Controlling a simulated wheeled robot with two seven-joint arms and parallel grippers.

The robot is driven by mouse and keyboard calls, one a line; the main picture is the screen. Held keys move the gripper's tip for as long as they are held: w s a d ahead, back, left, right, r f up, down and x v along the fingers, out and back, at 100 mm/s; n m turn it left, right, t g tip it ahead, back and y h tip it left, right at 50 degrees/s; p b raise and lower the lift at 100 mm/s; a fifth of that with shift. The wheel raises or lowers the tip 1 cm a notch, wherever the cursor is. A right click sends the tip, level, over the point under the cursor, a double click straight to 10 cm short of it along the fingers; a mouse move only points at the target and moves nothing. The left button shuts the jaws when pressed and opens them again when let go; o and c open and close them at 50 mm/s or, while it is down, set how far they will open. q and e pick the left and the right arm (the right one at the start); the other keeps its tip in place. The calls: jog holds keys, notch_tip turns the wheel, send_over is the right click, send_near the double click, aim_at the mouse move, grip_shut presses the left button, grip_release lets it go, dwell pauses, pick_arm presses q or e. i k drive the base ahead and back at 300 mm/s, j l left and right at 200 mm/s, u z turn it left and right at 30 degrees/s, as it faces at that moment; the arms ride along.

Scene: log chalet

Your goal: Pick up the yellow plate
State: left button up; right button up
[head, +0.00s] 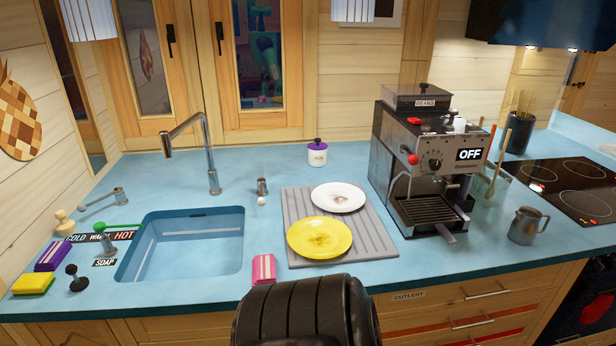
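The yellow plate (319,238) lies flat on a grey ribbed drying mat (375,247) on the blue counter, right of the sink. It has a brownish stain in its middle. A white plate (338,197), also stained, lies just behind it on the same mat. A dark, rounded, ribbed part of my own body shows at the bottom centre, in front of the counter. Neither of my grippers can be made out in the head view.
The sink (187,245) with a tall tap (212,170) is left of the mat. A pink sponge (264,269) lies at the counter's front edge. A coffee machine (425,165) stands close on the mat's right, with a metal jug (525,226) beyond.

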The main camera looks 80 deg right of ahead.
aim_at(314, 237)
jog(key=z, duration=2.9)
